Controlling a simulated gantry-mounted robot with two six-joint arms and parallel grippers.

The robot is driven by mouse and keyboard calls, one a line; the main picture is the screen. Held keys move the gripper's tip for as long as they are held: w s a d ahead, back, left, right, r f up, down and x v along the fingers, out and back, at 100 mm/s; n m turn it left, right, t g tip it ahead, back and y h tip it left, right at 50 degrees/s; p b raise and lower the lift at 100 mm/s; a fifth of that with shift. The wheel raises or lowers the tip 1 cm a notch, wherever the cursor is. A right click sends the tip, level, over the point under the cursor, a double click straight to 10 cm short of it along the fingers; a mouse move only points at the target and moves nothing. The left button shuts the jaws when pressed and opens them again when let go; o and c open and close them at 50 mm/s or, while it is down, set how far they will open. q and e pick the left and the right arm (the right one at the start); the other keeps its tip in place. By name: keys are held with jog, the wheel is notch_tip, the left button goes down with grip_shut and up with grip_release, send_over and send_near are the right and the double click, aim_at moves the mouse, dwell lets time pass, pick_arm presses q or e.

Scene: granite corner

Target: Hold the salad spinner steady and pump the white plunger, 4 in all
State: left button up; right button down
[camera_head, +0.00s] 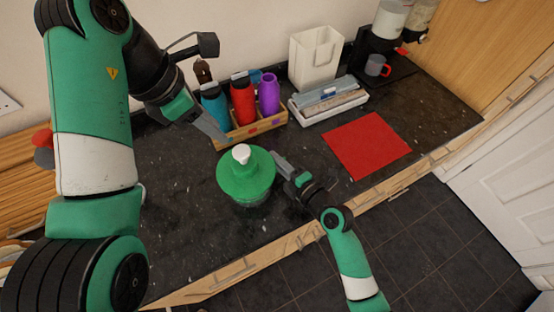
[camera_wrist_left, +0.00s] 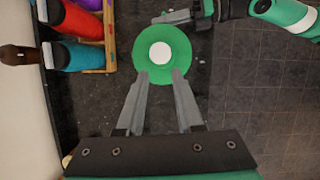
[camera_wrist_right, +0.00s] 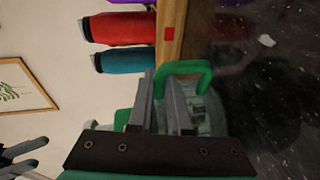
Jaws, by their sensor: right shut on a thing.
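The salad spinner (camera_head: 246,192) stands on the dark counter, with a green lid (camera_head: 232,180) over a clear bowl. Its white plunger (camera_head: 241,154) stands up from the lid's middle; it also shows in the left wrist view (camera_wrist_left: 160,55). My left gripper (camera_head: 221,137) is open and empty, above and behind the lid at its left, with the plunger between and beyond its fingers in the left wrist view. My right gripper (camera_head: 277,158) is shut on the spinner's green handle (camera_wrist_right: 187,70) at the lid's right; the handle is mostly hidden in the head view.
A wooden crate (camera_head: 262,127) with blue, red and purple bottles stands close behind the spinner. A white tray (camera_head: 330,108), a white bin (camera_head: 313,62) and a red mat (camera_head: 366,145) lie farther right. The counter's front edge is near my right arm.

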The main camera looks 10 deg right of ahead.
pick_arm(q)
grip_shut()
dwell(1.4)
